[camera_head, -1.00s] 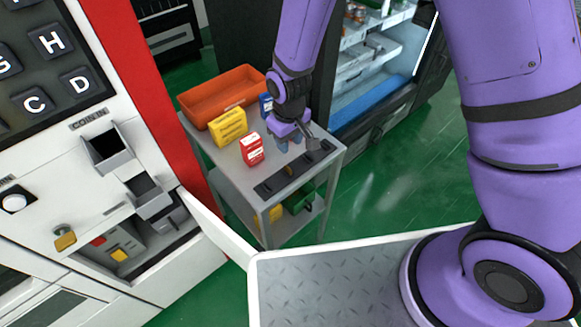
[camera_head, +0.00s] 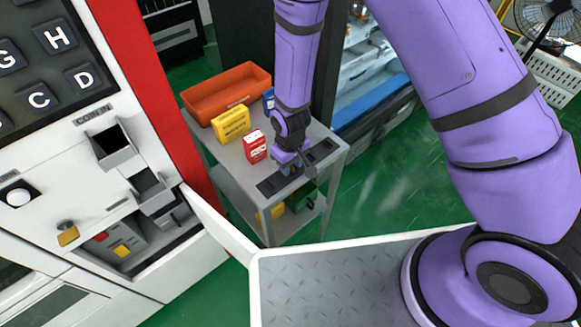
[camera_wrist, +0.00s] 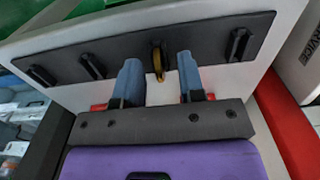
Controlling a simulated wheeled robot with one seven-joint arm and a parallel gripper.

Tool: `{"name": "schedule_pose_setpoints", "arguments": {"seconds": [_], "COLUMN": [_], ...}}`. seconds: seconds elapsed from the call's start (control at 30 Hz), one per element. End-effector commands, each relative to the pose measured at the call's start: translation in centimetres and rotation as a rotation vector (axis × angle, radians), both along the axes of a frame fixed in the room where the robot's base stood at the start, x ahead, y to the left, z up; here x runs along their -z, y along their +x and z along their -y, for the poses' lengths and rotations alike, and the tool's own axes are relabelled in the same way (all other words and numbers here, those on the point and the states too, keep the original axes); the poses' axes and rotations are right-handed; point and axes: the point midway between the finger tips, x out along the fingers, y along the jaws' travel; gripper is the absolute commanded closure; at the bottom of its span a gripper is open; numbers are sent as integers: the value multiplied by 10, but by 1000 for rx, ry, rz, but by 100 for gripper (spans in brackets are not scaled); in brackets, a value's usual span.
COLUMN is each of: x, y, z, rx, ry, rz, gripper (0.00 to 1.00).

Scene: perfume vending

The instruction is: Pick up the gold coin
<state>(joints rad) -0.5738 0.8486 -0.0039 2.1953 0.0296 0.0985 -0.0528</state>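The gold coin (camera_wrist: 158,62) stands on edge in a slot of the black holder strip (camera_wrist: 207,43), seen nearly edge-on in the wrist view. My gripper (camera_wrist: 159,74) is open, with one blue finger on each side of the coin in the picture. A gap shows between each finger and the coin. In the head view my gripper (camera_head: 287,168) points down over the middle of the strip (camera_head: 268,187) and hides the coin there.
The grey cart (camera_head: 219,160) also carries a red box (camera_head: 255,148), a yellow box (camera_head: 231,123), a blue box (camera_head: 268,100) and an orange bin (camera_head: 228,90). The vending machine with its coin slot (camera_head: 111,147) stands at left. The other visible slots hold dark pieces.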

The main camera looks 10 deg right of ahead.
Motion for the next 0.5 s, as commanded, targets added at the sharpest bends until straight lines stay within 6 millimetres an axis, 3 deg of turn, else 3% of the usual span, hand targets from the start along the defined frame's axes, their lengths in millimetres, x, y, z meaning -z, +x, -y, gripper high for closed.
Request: {"name": "schedule_pose_setpoints", "arguments": {"seconds": [0.2, 0.37, 0.5], "x": [1, 0, 0], "y": [0, 0, 0], "z": [0, 0, 0], "rx": [0, 0, 0], "ry": [1, 1, 1], "rz": [1, 1, 1], "gripper": [64, 98, 100]}}
